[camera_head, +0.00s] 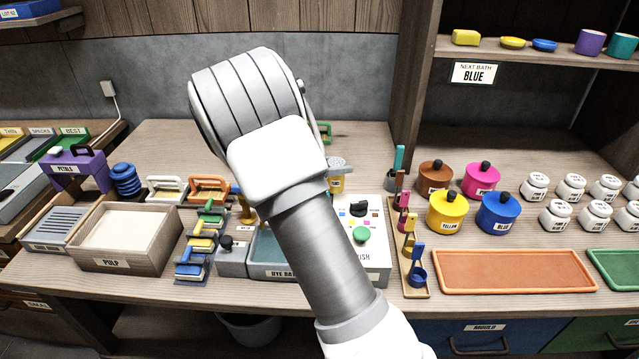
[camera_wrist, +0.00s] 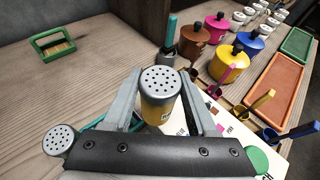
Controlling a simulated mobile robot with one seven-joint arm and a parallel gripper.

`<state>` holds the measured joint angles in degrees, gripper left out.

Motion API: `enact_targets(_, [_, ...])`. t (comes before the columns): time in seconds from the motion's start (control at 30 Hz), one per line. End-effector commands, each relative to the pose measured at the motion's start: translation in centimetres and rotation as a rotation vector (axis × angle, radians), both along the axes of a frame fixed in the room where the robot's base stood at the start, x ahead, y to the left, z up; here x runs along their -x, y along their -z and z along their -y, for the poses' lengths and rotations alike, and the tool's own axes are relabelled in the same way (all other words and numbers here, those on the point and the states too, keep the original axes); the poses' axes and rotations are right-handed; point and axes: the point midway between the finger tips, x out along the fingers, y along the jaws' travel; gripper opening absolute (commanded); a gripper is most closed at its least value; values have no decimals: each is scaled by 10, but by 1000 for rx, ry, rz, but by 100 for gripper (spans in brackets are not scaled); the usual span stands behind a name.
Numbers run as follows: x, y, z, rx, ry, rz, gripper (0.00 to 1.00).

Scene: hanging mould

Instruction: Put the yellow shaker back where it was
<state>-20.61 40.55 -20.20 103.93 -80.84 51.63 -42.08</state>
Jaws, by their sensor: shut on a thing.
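The yellow shaker (camera_wrist: 158,112) has a grey perforated lid and stands between the two fingers of my gripper (camera_wrist: 162,94) in the wrist view. My gripper is shut on it. Whether the shaker's base touches anything is hidden. A second shaker's perforated lid (camera_wrist: 60,140) shows at the lower left of the wrist view; its body is hidden by my gripper.
The white control box (camera_head: 375,262) and dye bath (camera_head: 268,271) lie below my arm. Lidded pots, including a yellow pot (camera_head: 447,212), stand right. A green-handled tool (camera_wrist: 52,46) lies behind on otherwise bare bench. A pulp box (camera_head: 125,262) and stamps are left.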

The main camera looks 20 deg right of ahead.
Motion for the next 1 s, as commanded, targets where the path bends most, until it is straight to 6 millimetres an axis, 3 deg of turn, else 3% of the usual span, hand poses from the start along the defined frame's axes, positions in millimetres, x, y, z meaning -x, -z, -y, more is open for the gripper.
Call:
enact_targets(0.2, [-42, 27, -7, 0, 1, 1, 2])
enact_targets(0.43, [-75, 46, -12, -1, 1, 2, 2])
enact_targets(0.67, [-84, 54, -14, 0, 2, 0, 2])
enact_targets(1.0, [-84, 92, -14, 0, 0, 1, 2])
